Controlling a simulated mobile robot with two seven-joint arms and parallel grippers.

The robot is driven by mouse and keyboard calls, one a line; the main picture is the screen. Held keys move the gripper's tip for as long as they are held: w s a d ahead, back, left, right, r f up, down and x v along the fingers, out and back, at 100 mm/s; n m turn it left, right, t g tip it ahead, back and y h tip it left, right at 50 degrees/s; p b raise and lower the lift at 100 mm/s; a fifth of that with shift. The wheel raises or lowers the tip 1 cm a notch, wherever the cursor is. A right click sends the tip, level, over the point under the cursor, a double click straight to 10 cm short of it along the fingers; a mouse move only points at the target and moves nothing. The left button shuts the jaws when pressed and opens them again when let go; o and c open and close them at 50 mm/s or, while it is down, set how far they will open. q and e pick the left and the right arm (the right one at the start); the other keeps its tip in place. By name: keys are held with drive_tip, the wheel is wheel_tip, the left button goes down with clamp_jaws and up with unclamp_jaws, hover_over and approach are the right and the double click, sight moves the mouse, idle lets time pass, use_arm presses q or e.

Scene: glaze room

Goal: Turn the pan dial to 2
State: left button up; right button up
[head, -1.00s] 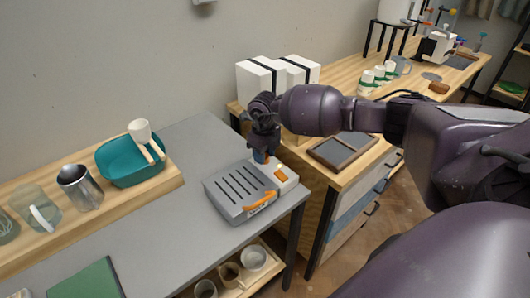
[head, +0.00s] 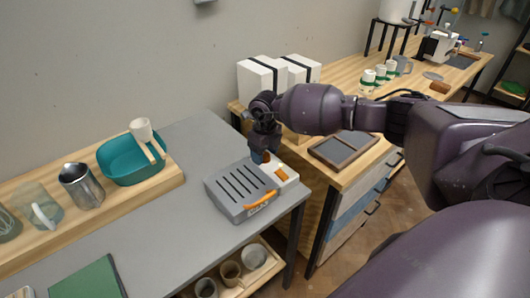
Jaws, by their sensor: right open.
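A grey slotted appliance (head: 236,186) with an orange handle (head: 261,200) sits at the right end of the grey table. A white panel (head: 289,178) is on its right side. An orange dial (head: 282,173) is on that panel, and a second orange spot (head: 267,158) shows behind it, partly hidden by my gripper. Dial numbers are too small to read, so I cannot tell which dial is the pan dial or its setting. My right gripper (head: 259,158) points down at the panel's back end, jaws open. Whether it touches the rear dial is unclear. My left gripper is out of view.
A teal basin (head: 122,168) with a white cup (head: 141,130) and a metal jug (head: 80,186) stand on a wooden board at left. White boxes (head: 262,79) and a framed tray (head: 343,148) are on the wooden counter. Mugs are on a low shelf. The table's middle is clear.

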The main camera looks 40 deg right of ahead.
sight(265, 154)
drive_tip(key=shift+r, duration=0.55)
wheel_tip(265, 154, up, 10)
drive_tip(key=p, duration=0.1)
drive_tip(key=shift+f, duration=0.15)
